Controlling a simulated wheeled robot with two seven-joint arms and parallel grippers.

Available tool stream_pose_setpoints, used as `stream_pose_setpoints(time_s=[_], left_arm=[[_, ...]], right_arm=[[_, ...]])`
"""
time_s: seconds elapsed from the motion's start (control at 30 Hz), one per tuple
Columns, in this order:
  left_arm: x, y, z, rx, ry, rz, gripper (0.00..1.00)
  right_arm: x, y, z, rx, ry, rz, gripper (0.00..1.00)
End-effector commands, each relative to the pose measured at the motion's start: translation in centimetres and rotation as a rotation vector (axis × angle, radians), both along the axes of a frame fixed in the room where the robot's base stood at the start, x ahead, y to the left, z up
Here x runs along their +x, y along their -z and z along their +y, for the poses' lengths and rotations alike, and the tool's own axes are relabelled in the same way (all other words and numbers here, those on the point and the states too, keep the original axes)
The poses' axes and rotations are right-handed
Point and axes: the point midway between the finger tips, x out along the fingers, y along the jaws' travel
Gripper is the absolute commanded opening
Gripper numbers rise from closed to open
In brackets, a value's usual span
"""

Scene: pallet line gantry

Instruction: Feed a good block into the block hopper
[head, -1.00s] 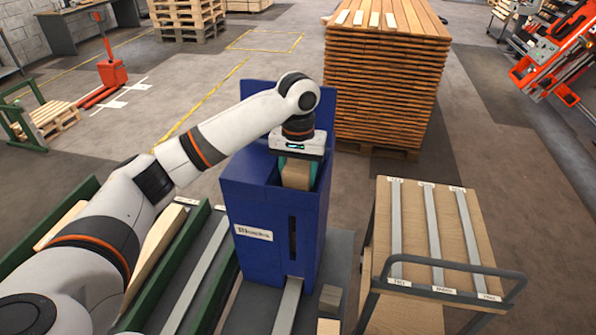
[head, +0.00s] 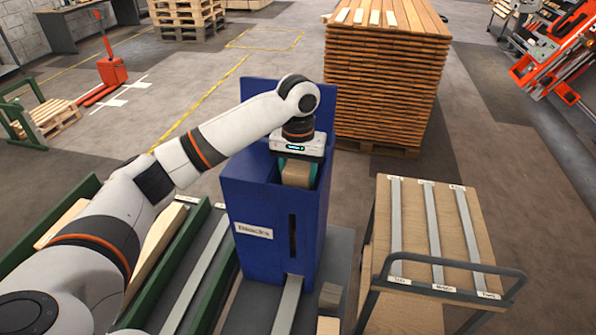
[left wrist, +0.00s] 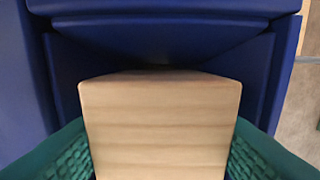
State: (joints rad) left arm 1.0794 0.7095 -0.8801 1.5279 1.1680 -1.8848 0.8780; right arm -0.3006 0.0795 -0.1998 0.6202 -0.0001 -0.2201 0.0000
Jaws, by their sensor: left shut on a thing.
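The block hopper (head: 265,215) is a tall blue box with a white label reading "Blocks" and a dark slot in its front. My left gripper (head: 298,168) points down into its open top. It is shut on a light wooden block (head: 297,174). In the left wrist view the block (left wrist: 158,125) sits between the green finger pads, with the hopper's blue walls (left wrist: 160,45) around it. The block's lower end and what lies beneath it are hidden. My right gripper is out of view.
A cart (head: 455,240) with a wooden top and grey strips stands to the right. Two small blocks, one grey (head: 330,296) and one pale (head: 328,326), lie in front of the hopper. Green-railed lanes with timber (head: 160,240) are at left. A tall plank stack (head: 385,90) stands behind.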

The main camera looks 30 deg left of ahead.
Motion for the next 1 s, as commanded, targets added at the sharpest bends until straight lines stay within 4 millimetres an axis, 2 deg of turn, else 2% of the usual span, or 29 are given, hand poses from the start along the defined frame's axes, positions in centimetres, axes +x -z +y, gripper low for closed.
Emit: stream_pose_setpoints(time_s=[0.47,0.5,0.6,0.73,0.83,0.9,1.0], left_arm=[[0.0,0.6,0.0,-0.001,0.000,0.000,0.28],[0.0,0.6,0.0,-0.001,0.000,0.000,0.54],[0.0,0.6,0.0,-0.001,0.000,0.000,0.70],[0.0,0.5,0.0,-0.001,0.000,0.000,0.71],[0.1,-0.4,0.0,-0.001,0.000,-0.003,0.71],[0.1,-1.4,0.0,-0.003,0.000,-0.006,0.78],[0.2,-3.8,0.0,-0.001,-0.002,-0.011,0.78]], right_arm=[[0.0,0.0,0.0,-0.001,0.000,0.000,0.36],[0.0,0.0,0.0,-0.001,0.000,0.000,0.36],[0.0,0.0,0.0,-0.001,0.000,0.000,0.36],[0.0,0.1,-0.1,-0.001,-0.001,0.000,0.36],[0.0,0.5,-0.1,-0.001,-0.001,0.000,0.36],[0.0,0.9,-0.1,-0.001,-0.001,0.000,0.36],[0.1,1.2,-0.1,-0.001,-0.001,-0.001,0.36]])
